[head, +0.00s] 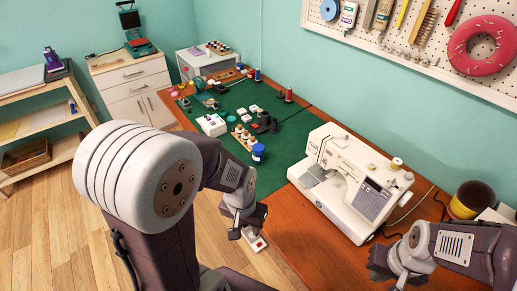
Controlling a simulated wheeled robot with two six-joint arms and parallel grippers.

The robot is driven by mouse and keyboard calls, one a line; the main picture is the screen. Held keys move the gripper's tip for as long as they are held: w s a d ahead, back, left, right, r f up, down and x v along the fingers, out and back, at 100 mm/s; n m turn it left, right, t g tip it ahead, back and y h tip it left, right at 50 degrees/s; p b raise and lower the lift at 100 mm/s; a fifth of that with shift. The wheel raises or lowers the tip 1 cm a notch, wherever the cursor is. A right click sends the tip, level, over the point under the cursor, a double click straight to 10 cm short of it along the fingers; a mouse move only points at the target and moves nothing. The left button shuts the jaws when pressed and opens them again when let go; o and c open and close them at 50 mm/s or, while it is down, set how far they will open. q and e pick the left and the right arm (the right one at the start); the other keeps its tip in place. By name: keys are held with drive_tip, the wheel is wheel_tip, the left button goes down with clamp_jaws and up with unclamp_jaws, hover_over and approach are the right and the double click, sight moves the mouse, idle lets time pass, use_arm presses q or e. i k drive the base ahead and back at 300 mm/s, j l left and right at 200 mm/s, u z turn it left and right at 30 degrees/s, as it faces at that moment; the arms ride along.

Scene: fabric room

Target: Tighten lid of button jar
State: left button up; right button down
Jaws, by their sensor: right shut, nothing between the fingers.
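A small blue jar (258,153) stands on the green cutting mat near its front edge. It is the only jar-like thing I make out there, and I cannot tell whether it holds buttons or how its lid sits. My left gripper (248,230) points down in front of the table edge, nearer to me than the blue jar and apart from it. A small white piece with a red spot (256,243) shows at its fingertips; I cannot tell whether it is held. My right gripper (385,268) is at the lower right, in front of the sewing machine, shut and empty.
A white sewing machine (350,182) stands on the wooden table (309,222) right of the mat (270,172). Spools in a rack (242,138), a white box (212,125) and dark spools (265,123) crowd the mat near the jar. A yellow-and-black container (470,200) stands far right.

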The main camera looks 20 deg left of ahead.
sight(258, 159)
drive_tip(key=i+j+z, duration=0.2)
drive_tip(key=j+z, duration=0.15)
drive_tip(key=j, duration=0.35)
drive_tip(key=j+z, duration=0.3)
drive_tip(key=j, duration=0.45)
drive_tip(key=i+j+z, duration=0.1)
drive_tip(key=j+z, duration=0.25)
drive_tip(key=j, duration=0.45)
drive_tip(key=k+j+z, duration=0.1)
drive_tip(key=j+z, duration=0.2)
drive_tip(key=j, duration=0.4)
drive_tip(key=k+j+z, duration=0.15)
drive_tip(key=j+z, duration=0.2)
drive_tip(key=j, duration=0.4)
